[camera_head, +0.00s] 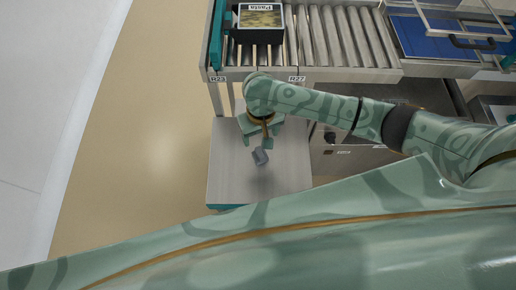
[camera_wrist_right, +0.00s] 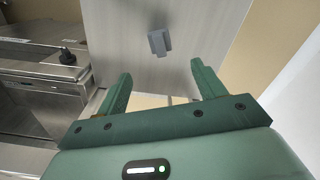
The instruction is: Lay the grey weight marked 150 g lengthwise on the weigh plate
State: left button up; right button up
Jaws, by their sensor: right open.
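A small grey block (camera_head: 260,157), apparently the weight, shows over a flat grey metal surface (camera_head: 228,180); its marking cannot be read. The same block (camera_wrist_right: 159,42) appears in the right wrist view, beyond the fingertips and roughly centred between them. My right gripper (camera_head: 258,141) is open and empty, just above the block in the head view. It shows its two spread green fingers in the wrist view (camera_wrist_right: 160,72). I cannot tell whether the metal surface is the weigh plate. My left gripper is not in view.
A roller conveyor (camera_head: 345,38) runs along the back, with a dark tray labelled Pasta (camera_head: 260,35) on it. A steel cabinet with a black knob (camera_head: 330,137) stands right of the metal surface. Tan floor (camera_head: 150,130) lies free at the left.

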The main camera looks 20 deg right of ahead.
jog(key=b, duration=0.4)
send_over(261, 153)
notch_tip(261, 153, down, 8)
jog(key=shift+s+a+f, duration=0.15)
jog(key=shift+f, duration=0.45)
jog(key=shift+f+b, duration=0.3)
jog(key=shift+b, duration=0.15)
notch_tip(261, 153, down, 5)
jog(key=b, duration=0.3)
jog(key=shift+r, duration=0.4)
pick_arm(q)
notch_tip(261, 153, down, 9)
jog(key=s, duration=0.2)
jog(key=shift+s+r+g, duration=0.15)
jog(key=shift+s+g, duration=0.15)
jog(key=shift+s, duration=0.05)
pick_arm(e)
jog(key=c, duration=1.1)
